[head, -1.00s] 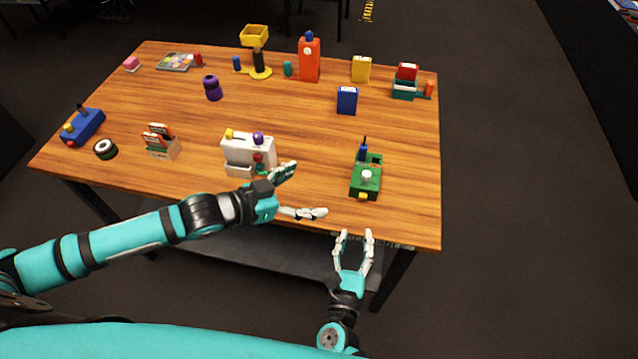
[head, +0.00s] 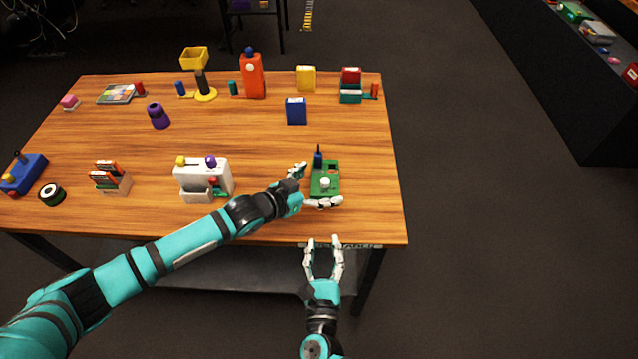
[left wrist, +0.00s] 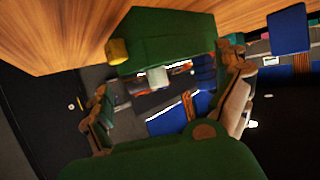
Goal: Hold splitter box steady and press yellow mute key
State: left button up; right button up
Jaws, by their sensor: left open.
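The green box (head: 330,168), which I take as the splitter box, stands near the table's front right, with a blue post (head: 318,158) and a white knob (head: 325,182). In the left wrist view the green box (left wrist: 168,38) shows a yellow key (left wrist: 118,52) on one end; the head view hides this key behind my left fingers. My left gripper (head: 313,186) is open, one finger at the box's left side, the other across its front end. I cannot tell if they touch it. My right gripper (head: 323,243) is open and empty, in front of the table edge.
A white panel (head: 218,181) with yellow, purple and red parts stands left of the green box, behind my left forearm. A blue box (head: 296,111) stands farther back. The wooden table (head: 371,190) is clear to the right of the green box.

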pick_arm(q)
jog(key=shift+w+d+f, duration=0.1)
jog(key=shift+w+d, duration=0.1)
jog(key=shift+c, duration=0.4)
jog(key=shift+s, duration=0.1)
jog(key=c, duration=1.8)
pick_arm(e)
jog(key=shift+s, duration=0.1)
grip_shut()
pick_arm(q)
jog(key=shift+f, duration=0.1)
